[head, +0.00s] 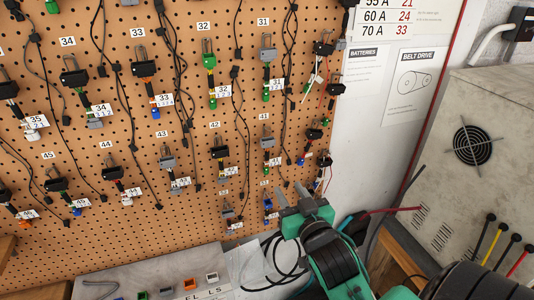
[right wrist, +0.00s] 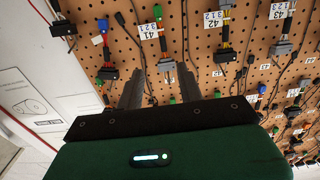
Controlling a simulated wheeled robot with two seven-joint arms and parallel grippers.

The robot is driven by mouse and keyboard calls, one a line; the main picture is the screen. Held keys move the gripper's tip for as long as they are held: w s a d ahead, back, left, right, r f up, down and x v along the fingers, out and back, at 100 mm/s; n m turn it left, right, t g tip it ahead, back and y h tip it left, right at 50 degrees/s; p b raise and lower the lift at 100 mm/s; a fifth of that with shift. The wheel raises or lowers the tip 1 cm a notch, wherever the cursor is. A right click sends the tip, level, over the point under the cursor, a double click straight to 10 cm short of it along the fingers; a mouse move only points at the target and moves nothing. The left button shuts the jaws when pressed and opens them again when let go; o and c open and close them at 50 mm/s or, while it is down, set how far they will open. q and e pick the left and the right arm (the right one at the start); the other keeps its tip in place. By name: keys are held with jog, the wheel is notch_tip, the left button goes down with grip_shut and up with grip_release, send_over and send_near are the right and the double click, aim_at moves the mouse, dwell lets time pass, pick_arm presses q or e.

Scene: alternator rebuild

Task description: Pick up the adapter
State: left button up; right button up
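Several adapters hang in rows on the pegboard, each a connector on short coloured wires with a numbered tag. Which one the task means cannot be told. My right gripper (head: 293,196) is in front of the lower right part of the board, fingers pointing up towards it. In the right wrist view the gripper (right wrist: 160,85) is open, with nothing clearly held between its fingers. A grey adapter connector (right wrist: 167,66) shows between the fingertips, near the tag 41; contact cannot be seen. In the head view, adapter 41 (head: 267,143) hangs above the gripper. My left gripper is not in view.
The brown pegboard (head: 110,228) fills the left and centre, with black cables hanging between adapters. A grey box with a fan (head: 473,146) stands at right, with coloured leads below it. A pale bench panel with small coloured sockets (head: 165,292) lies below the board.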

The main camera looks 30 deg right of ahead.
aim_at(268, 159)
jog(key=b+x, duration=0.1)
jog(key=x, duration=0.3)
jog(key=b+x, duration=0.1)
jog(key=x, duration=0.3)
jog(key=b+x, duration=0.1)
jog(key=x, duration=0.3)
jog(key=shift+w+a+r, duration=0.2)
jog(key=shift+w+r, duration=0.05)
jog(key=shift+w, duration=0.15)
jog(key=shift+w+d+f, duration=0.15)
jog(key=shift+w, duration=0.45)
grip_shut()
